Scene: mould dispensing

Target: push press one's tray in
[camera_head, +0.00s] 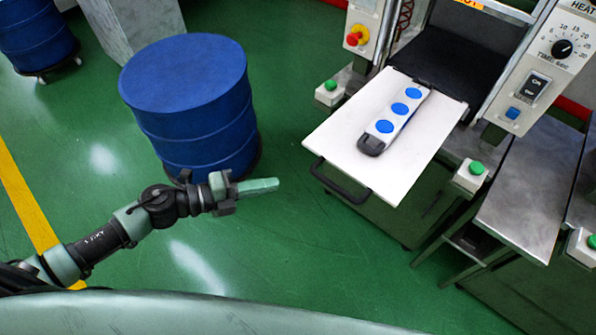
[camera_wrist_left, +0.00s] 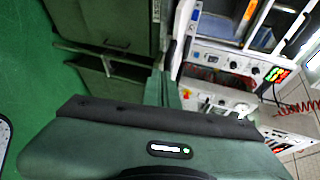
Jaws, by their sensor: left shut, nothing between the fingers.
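Press one's tray (camera_head: 340,140) is a white plate sticking out of the press (camera_head: 450,60) toward me in the head view, with a black handle (camera_head: 340,184) on its near edge. A grey mould (camera_head: 415,107) with 3 blue round fills lies on the tray. My left gripper (camera_head: 272,185) is shut and empty, to the left of the tray handle and apart from it, its fingers pointing right. In the left wrist view its body fills the lower part. My right gripper is not in view.
A blue drum (camera_head: 190,105) stands just behind my left gripper. Green push buttons (camera_head: 330,86) and (camera_head: 475,168) flank the tray. A bare metal table (camera_head: 530,195) is to the right. Green floor (camera_head: 290,245) lies open between me and the press.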

